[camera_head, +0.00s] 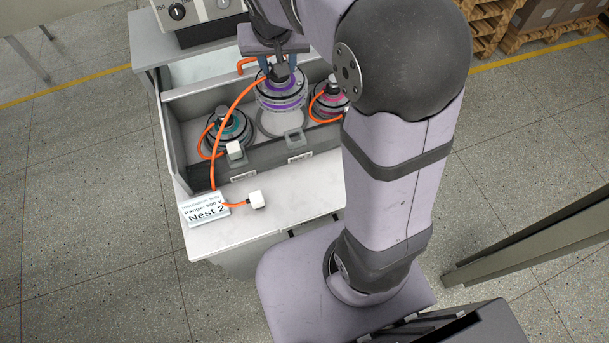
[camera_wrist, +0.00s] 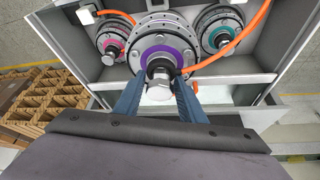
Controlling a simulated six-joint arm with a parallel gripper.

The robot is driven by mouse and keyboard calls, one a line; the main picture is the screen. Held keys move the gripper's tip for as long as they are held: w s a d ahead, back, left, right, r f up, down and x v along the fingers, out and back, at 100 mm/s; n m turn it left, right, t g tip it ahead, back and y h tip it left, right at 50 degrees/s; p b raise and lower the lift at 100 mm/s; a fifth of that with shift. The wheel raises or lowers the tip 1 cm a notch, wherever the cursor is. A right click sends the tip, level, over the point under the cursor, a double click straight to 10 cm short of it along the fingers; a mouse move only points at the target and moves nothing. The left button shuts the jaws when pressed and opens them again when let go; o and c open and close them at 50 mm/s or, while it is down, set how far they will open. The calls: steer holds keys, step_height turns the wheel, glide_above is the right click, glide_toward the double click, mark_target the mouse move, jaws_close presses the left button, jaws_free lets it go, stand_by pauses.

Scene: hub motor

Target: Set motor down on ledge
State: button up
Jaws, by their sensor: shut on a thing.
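The hub motor with a purple ring (camera_head: 281,91) is held by my gripper (camera_head: 281,62) above the middle of the recessed tray. The wrist view also shows the purple motor (camera_wrist: 162,52), with my gripper's blue fingers (camera_wrist: 160,92) shut on its central shaft. Its orange cable runs down to a white connector (camera_head: 257,200) on the ledge (camera_head: 290,195), the pale front surface of the bench. A printed card reading "Nest 2" (camera_head: 205,209) lies at the ledge's left. The motor seems raised above an empty round seat (camera_head: 283,122).
A motor with a teal ring (camera_head: 229,128) sits left in the tray. A pink-ringed motor (camera_head: 329,101) sits right, partly hidden by my arm. The tray's front wall (camera_head: 268,161) borders the ledge. A grey instrument with knobs (camera_head: 200,12) stands behind.

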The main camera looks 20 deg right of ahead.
mark_target(278, 89)
steer(key=s+f, duration=0.3)
steer(key=shift+s+a, duration=0.15)
steer(key=shift+a, duration=0.25)
steer(key=shift+a+m, duration=0.3)
steer(key=shift+a, duration=0.05)
steer(key=a+m, duration=0.1)
steer(key=s+a+m+h+b, duration=0.1)
steer(key=a, duration=0.1)
steer(key=s+a+m, duration=0.1)
steer(key=shift+s+a+f+m+g+h+b, duration=0.15)
steer(key=shift+s+a+m+g+h+b, duration=0.15)
steer(key=shift+b, duration=0.1)
steer(key=s+d+m+g+h+b, duration=0.15)
steer(key=s+d+m+b, duration=0.3)
steer(key=d, duration=0.65)
steer(key=s+d+m+g+b, duration=0.25)
steer(key=s+d+m, duration=0.25)
steer(key=d, duration=0.6)
steer(key=s+a+f+m+g+p, duration=0.1)
steer(key=a+f+m+p, duration=0.1)
steer(key=a, duration=0.5)
steer(key=s+a+f+m+p, duration=0.1)
steer(key=s+a+f+p, duration=0.15)
steer(key=a, duration=0.55)
step_height(278, 89, down, 6)
steer(key=shift+w+d+p, duration=0.2)
steer(key=shift+w+p, duration=0.15)
steer(key=shift+w, duration=0.05)
